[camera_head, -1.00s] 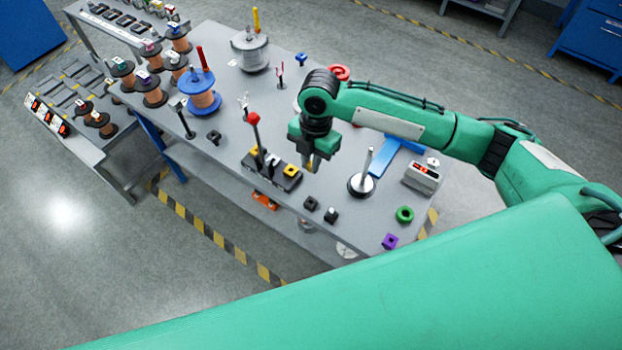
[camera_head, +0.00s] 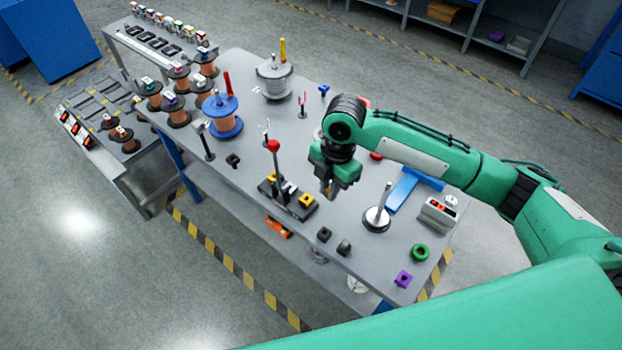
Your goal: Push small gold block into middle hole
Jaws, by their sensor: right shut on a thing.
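The black block fixture (camera_head: 289,208) lies near the front edge of the grey table. A gold block (camera_head: 307,200) sits at its right end. Another gold patch (camera_head: 270,179) shows at its left end, partly behind a lever with a red knob (camera_head: 274,147). The middle of the fixture is partly hidden by the lever and small pale parts, so I cannot make out the hole. My right gripper (camera_head: 328,191) points down just right of and behind the fixture. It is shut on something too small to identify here. My left gripper is out of view.
Two small black blocks (camera_head: 324,235) lie in front of my right gripper. A blue spool (camera_head: 223,116) stands to the left.

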